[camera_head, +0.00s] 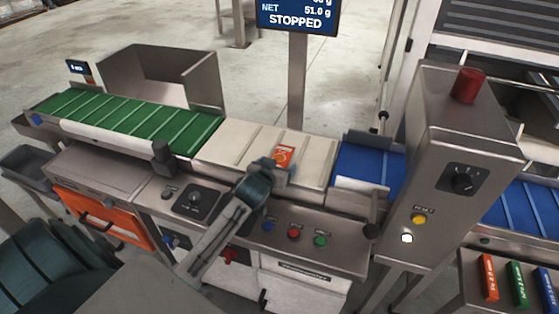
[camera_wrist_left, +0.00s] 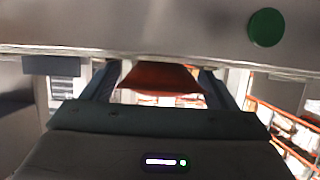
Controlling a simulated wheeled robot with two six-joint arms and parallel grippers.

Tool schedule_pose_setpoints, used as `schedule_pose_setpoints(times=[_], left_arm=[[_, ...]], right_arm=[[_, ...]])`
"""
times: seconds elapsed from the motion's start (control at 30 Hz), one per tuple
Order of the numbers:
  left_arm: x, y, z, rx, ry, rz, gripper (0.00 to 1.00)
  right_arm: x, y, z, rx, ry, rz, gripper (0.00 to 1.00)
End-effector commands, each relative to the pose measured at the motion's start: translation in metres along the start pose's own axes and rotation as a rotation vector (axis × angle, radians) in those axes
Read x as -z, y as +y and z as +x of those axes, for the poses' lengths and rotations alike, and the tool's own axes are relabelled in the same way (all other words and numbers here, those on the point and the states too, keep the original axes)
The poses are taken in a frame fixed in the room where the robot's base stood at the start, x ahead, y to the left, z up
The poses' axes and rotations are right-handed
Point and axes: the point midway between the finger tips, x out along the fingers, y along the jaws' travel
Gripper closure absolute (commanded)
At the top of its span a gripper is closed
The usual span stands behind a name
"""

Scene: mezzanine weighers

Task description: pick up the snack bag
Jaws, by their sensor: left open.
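The snack bag (camera_head: 284,155) is small and orange with pale print and rests on the white middle belt (camera_head: 241,145). My left gripper (camera_head: 281,166) reaches over the front edge of the conveyor, right at the bag, and hides its near end. In the left wrist view the bag (camera_wrist_left: 160,77) shows as an orange-red shape between the two spread fingers. The fingers are open, one on each side of it, and do not visibly grip it. My right gripper is not in view.
A green belt (camera_head: 140,116) lies to the left and a blue belt (camera_head: 362,168) to the right. A steel cabinet with a red beacon (camera_head: 468,85) stands at the right. A display (camera_head: 299,16) on a post reads STOPPED. Buttons (camera_head: 294,233) line the front panel.

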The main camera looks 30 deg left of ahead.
Motion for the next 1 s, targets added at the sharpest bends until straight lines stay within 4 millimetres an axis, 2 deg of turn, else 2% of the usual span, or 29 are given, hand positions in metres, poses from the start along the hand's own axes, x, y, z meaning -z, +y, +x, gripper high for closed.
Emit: schedule_pose_setpoints(times=[0.07,0.3,0.33,0.67,0.83,0.97,1.0], left_arm=[[0.000,0.000,0.000,0.000,0.000,0.000,0.20],[0.000,0.000,-0.001,0.000,0.000,0.000,0.65],[0.000,0.000,-0.001,0.000,0.000,0.000,0.68],[0.002,0.000,-0.001,0.000,0.001,0.000,0.68],[0.014,0.000,-0.006,0.001,0.003,0.002,0.68],[0.034,0.000,-0.013,0.000,0.005,0.001,0.68],[0.032,-0.004,-0.018,0.002,0.001,0.005,0.68]], right_arm=[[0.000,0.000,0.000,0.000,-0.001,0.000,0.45],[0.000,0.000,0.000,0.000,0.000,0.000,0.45],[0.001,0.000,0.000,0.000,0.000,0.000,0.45],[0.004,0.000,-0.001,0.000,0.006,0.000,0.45],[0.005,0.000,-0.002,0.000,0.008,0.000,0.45],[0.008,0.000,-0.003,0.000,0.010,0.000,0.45],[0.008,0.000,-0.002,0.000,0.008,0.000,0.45]])
